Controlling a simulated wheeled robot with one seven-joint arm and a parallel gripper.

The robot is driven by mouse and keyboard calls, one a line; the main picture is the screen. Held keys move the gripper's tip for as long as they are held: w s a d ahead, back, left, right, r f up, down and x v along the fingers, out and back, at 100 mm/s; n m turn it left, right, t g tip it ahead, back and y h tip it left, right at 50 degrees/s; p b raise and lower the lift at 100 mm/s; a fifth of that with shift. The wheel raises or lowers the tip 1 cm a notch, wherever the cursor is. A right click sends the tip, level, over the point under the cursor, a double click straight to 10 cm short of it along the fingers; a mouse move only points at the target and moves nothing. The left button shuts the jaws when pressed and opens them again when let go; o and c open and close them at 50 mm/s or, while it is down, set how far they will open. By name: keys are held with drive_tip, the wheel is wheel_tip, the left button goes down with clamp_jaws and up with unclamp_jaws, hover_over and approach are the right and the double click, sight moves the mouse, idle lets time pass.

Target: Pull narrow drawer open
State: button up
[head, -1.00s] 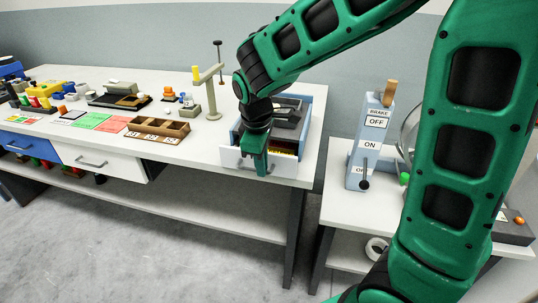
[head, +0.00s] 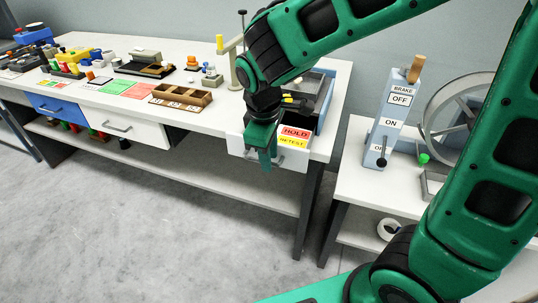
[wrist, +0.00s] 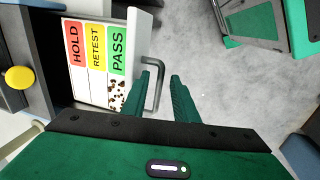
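The narrow drawer has a white front (head: 237,146) and slides in a small blue cabinet (head: 328,108) at the right end of the long table. It stands open, with HOLD and RETEST labels inside; the wrist view also shows a PASS label in the drawer (wrist: 92,85). Its metal bar handle (wrist: 160,92) is on the front. My gripper (head: 265,160) is at this front. In the wrist view my two fingers (wrist: 166,80) are close together with the handle bar between them. Part of the handle is hidden by the fingers.
A wider white drawer (head: 125,128) and a blue drawer (head: 55,107) are further left under the tabletop. A wooden sorting tray (head: 181,97) sits on the table. A brake lever box (head: 392,115) stands on the right-hand table. The floor in front is clear.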

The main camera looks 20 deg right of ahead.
drive_tip(key=shift+r, duration=0.1)
wheel_tip(320, 180, up, 10)
drive_tip(key=s+a, duration=0.1)
drive_tip(key=shift+s+r, duration=0.15)
drive_tip(key=shift+s, duration=0.2)
idle(0.4)
drive_tip(key=s+d+f+m, duration=0.1)
drive_tip(key=s+d+m, duration=0.15)
drive_tip(key=d, duration=0.35)
drive_tip(key=s+d+f+m+g, duration=0.1)
drive_tip(key=s+d+m, duration=0.15)
drive_tip(key=d, duration=0.35)
drive_tip(key=s+d+f+m, duration=0.1)
drive_tip(key=d+m, duration=0.3)
drive_tip(key=d, duration=0.2)
drive_tip(key=s+d+f+m+y, duration=0.1)
drive_tip(key=s+d+f+m, duration=0.2)
drive_tip(key=s+d+m, duration=0.5)
drive_tip(key=s, duration=0.4)
drive_tip(key=shift+s+d+f+g, duration=0.35)
drive_tip(key=shift+f+g, duration=0.05)
